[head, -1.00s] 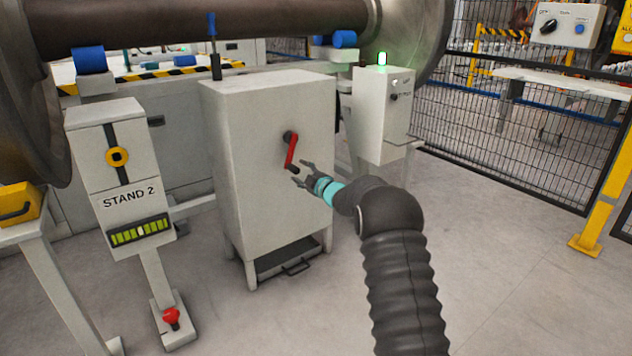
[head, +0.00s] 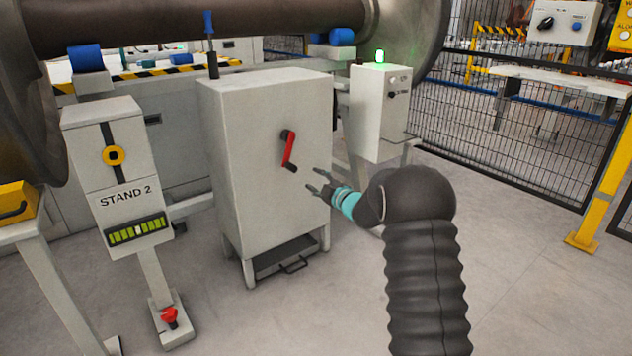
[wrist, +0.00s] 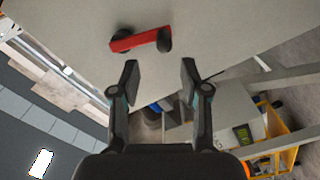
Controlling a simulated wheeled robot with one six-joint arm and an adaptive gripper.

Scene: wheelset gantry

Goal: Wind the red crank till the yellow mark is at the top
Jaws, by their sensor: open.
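The red crank (head: 288,149) is on the front of a grey cabinet (head: 240,150). Its arm hangs down from a dark hub, with a dark knob at the lower end. My gripper (head: 314,179) is open and empty, to the right of and below the knob, apart from it. In the wrist view the red crank (wrist: 140,40) lies beyond the open fingers (wrist: 158,75), near the top. A yellow ring (head: 113,156) with a dark centre sits on a black vertical strip on the Stand 2 post. I cannot tell whether it is the yellow mark.
A level gauge (head: 138,230) and a red knob (head: 170,317) are on the Stand 2 post. A control box (head: 380,110) with a green lamp stands behind right. A mesh fence (head: 510,130) is at right.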

